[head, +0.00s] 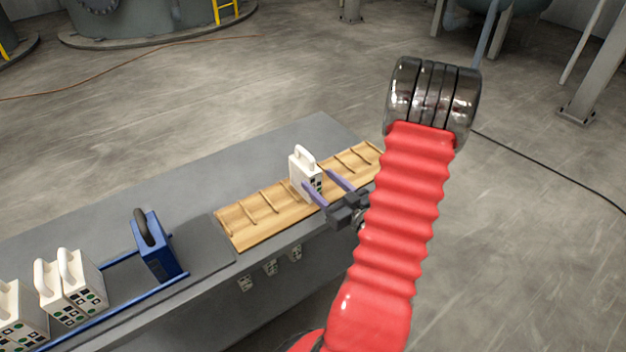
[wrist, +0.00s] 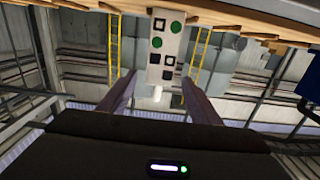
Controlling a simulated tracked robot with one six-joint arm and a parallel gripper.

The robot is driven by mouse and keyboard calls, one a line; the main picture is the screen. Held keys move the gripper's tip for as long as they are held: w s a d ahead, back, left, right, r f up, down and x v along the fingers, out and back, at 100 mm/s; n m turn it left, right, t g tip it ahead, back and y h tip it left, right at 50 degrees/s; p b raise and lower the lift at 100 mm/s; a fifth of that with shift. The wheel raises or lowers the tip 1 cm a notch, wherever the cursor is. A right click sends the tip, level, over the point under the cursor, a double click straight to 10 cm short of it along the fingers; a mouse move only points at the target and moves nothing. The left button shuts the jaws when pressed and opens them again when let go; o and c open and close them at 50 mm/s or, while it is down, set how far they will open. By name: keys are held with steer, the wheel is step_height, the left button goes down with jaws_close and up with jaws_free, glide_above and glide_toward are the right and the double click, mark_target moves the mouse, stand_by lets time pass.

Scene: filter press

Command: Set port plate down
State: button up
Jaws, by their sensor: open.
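A white port plate (head: 302,178) with a loop handle on top and dark ports on its face stands upright on the slatted wooden rack (head: 248,231). My gripper (head: 318,178) reaches in from the right, with its two purple fingers at the plate. In the wrist view, which looks upside down, the plate (wrist: 168,45) shows green and black ports and meets the wooden rack (wrist: 235,17). There my fingers (wrist: 158,77) are spread on either side of the plate's line, with visible gaps. The plate's far side is hidden.
A blue plate with a black handle (head: 158,248) and several white port plates (head: 72,288) stand along blue rails at the left of the grey bench (head: 195,190). The rack has free slots on both sides of the plate. Small port pictures (head: 270,267) mark the bench front.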

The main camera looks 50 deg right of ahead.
mark_target(316, 175)
steer(key=shift+s+a+r+g+y, duration=0.25)
steer(key=shift+s+r+g+y, duration=0.15)
steer(key=shift+s+r+g, duration=0.5)
steer(key=s, duration=0.1)
steer(key=s+r+g, duration=0.1)
steer(key=shift+s+a+r, duration=0.25)
steer(key=shift+s, duration=0.15)
steer(key=shift+x, duration=4.35)
steer(key=shift+f, duration=0.15)
steer(key=shift+x, duration=2.55)
steer(key=shift+d, duration=0.1)
